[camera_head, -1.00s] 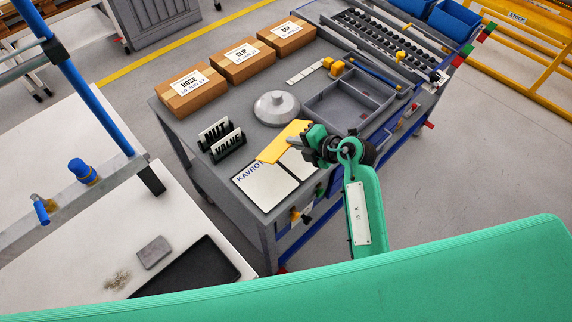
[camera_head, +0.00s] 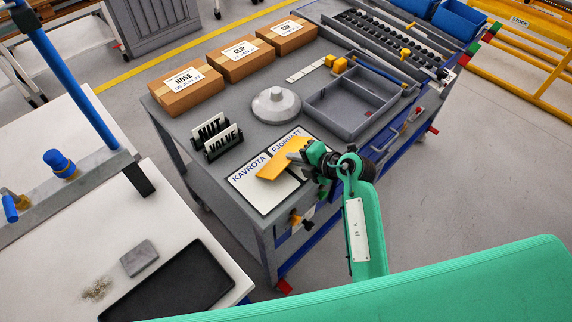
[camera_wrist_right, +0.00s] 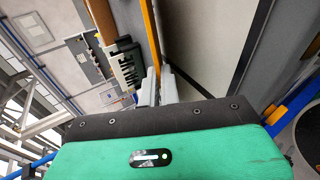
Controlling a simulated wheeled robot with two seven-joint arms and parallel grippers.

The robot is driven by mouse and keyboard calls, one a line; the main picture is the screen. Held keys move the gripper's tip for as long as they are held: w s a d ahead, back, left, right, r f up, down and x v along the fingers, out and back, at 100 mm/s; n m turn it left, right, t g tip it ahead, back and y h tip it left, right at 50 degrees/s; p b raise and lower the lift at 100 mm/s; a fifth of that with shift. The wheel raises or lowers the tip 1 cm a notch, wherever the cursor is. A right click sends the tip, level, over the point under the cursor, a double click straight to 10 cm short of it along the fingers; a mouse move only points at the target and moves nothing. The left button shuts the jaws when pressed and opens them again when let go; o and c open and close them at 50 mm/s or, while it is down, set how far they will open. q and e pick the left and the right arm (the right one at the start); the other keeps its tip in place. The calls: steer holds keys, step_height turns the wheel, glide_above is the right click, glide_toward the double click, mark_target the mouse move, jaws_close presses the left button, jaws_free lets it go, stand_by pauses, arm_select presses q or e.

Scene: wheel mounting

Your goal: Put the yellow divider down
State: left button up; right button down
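The yellow divider (camera_head: 277,163) is a flat plate at the near end of the grey workbench, over the white panels labelled KAVROTA (camera_head: 262,188) and FJORVATT (camera_head: 289,141). I cannot tell whether it touches them. My right gripper (camera_head: 299,156) is shut on its right end. In the right wrist view the divider (camera_wrist_right: 150,35) is a thin yellow strip running up from between the two fingers (camera_wrist_right: 157,86). My left gripper is not in view.
The black NUT and VALVE signs (camera_head: 219,142) stand left of the panels. A grey round-topped part (camera_head: 276,105) and an open grey tray (camera_head: 339,130) lie beyond them. Labelled boxes (camera_head: 189,90) line the bench's far left edge.

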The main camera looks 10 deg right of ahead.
steer(key=c, duration=1.8)
jaws_free()
steer(key=shift+r, duration=0.1)
steer(key=shift+s+d+r+p, duration=0.2)
steer(key=shift+s+p, duration=0.05)
steer(key=shift+p, duration=0.25)
steer(key=p+v, duration=0.5)
steer(key=v, duration=0.1)
steer(key=shift+s+d+r, duration=0.2)
steer(key=shift+s+d, duration=0.2)
steer(key=shift+s, duration=0.05)
